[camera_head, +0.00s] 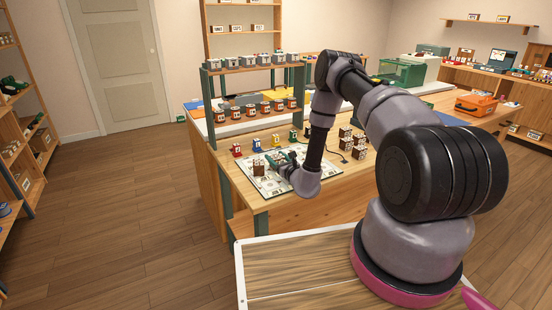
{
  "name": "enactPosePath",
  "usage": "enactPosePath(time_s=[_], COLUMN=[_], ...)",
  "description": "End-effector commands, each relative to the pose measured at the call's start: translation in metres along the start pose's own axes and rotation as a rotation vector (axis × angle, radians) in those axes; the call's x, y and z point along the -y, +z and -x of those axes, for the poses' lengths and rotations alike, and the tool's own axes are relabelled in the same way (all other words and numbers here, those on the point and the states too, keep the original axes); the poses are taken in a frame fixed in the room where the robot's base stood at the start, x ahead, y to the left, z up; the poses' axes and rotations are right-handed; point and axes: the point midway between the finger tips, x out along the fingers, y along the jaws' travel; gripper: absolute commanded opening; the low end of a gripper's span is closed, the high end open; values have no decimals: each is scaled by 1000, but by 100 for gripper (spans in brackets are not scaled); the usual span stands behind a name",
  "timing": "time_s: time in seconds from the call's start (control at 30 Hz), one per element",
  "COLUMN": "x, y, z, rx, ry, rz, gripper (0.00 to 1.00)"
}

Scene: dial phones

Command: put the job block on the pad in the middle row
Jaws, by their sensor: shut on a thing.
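A white board with printed pads (249,177) lies on the near end of the wooden table. A small brown block (258,168) with a pale marking is at the board's left part; it looks like the job block. My gripper (271,162) reaches in low over the board from the right and is shut on this block. The block is upright. I cannot tell whether it touches the board or hangs just above it, nor which row it is over. My wrist and fingers hide part of the board's middle and right.
Several similar brown blocks (359,152) stand right of my forearm. Red (237,150), blue (256,145) and yellow (275,140) small items stand behind the board. A two-level rack (213,112) with several dial phones rises at the table's left side. An orange case (476,104) sits far right.

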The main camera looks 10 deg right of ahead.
Motion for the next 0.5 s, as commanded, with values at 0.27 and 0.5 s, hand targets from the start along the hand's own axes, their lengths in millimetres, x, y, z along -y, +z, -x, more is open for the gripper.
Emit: enactPosePath(time_s=[0.27,0.5], x=[0,0], y=[-3,-2], z=[0,0], rx=[0,0], ry=[-1,0], rz=[0,0], gripper=[82,97])
